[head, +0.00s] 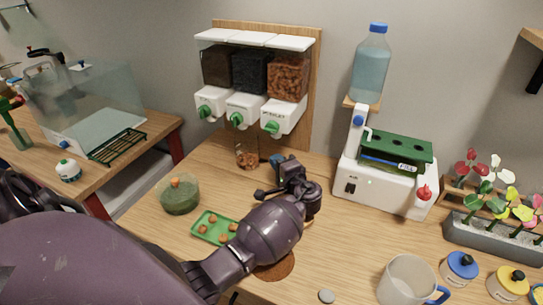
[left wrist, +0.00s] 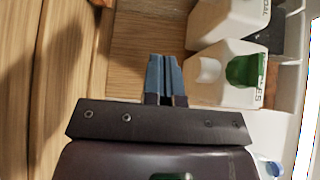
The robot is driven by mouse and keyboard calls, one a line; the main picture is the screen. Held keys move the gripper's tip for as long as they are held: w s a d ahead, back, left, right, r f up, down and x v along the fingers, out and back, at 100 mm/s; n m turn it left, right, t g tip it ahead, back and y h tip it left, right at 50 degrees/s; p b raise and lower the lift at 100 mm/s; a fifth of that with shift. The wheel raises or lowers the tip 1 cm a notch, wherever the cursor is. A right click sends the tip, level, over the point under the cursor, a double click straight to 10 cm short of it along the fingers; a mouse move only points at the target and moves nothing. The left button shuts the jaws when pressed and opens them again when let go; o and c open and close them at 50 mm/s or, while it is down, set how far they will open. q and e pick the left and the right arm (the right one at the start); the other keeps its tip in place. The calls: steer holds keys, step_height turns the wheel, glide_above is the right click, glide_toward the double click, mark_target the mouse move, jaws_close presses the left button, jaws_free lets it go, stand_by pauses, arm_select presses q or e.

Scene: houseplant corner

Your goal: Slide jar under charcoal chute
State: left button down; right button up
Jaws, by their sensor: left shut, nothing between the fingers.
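The small clear jar (head: 247,155) stands on the table with brown chunks in it, below the dispensers. It appears roughly below the middle chute; exact alignment is unclear. The charcoal chute (head: 244,108) is the white middle one with a green knob, under a bin of black pieces (head: 250,72). My left gripper (head: 276,160) is shut and empty, low over the table just right of the jar, with a small apparent gap. Its blue fingers (left wrist: 165,78) are together in the left wrist view, beside the right-hand chute (left wrist: 222,72). My right gripper is not in view.
A green bowl (head: 180,197) and a green tray (head: 213,228) with brown balls lie left of my forearm. A white machine (head: 384,190) with a water bottle (head: 371,62) stands right of the gripper. A mug (head: 405,282) and lidded pots are at front right.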

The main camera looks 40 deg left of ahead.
arm_select(q)
steer(key=v, duration=0.4)
steer(key=shift+s+d, duration=0.2)
steer(key=shift+d, duration=0.2)
steer(key=shift+s+d, duration=0.1)
steer(key=shift+d, duration=0.15)
